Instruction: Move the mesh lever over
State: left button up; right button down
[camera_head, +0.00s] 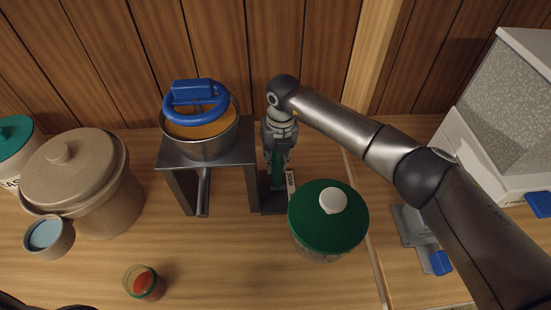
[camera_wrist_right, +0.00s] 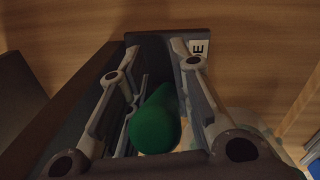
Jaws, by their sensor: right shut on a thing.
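A lever with a green handle (camera_head: 278,170) stands on a dark base (camera_head: 273,202) to the right of the metal stand. My right gripper (camera_head: 276,160) points down over it and is shut on the green handle. In the right wrist view the rounded green end (camera_wrist_right: 157,120) shows between the two fingers of my right gripper (camera_wrist_right: 150,95). A white label (camera_wrist_right: 199,48) beside it is partly hidden, so I cannot read it fully. The fingers hide much of the lever.
A metal stand (camera_head: 247,165) holds a pot (camera_head: 203,147) with a blue ring tool (camera_head: 195,100). A green-lidded jar (camera_head: 327,215) stands close in front of my right gripper. A crock (camera_head: 110,195) and a small red jar (camera_head: 143,283) are at left. A mesh-sided box (camera_head: 505,95) is at right.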

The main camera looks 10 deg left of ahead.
aim_at(276, 167)
jog(key=shift+s+r, duration=0.1)
jog(key=shift+r, duration=0.05)
jog(key=shift+s+d+r+t+p, duration=0.1)
jog(key=shift+s+r+t+p, duration=0.15)
jog(key=shift+t+p, duration=0.35)
jog(key=shift+s+t+y+b, duration=0.3)
jog(key=shift+s+t+b, duration=0.05)
jog(key=shift+t, duration=0.25)
jog(key=t+b, duration=0.1)
jog(key=b, duration=0.1)
jog(key=s+t+b, duration=0.1)
jog(key=b, duration=0.1)
jog(key=t+b, duration=0.1)
jog(key=b, duration=0.1)
jog(key=shift+s+d+r+y, duration=0.2)
jog(key=shift+s+r+y, duration=0.05)
jog(key=shift+s+y, duration=0.15)
jog(key=shift+s+d+r+t+b, duration=0.1)
jog(key=shift+s+r+t+b, duration=0.25)
jog(key=shift+t+b, duration=0.6)
jog(key=shift+g, duration=0.25)
jog(key=c, duration=1.3)
grip_release()
jog(key=v, duration=1.2)
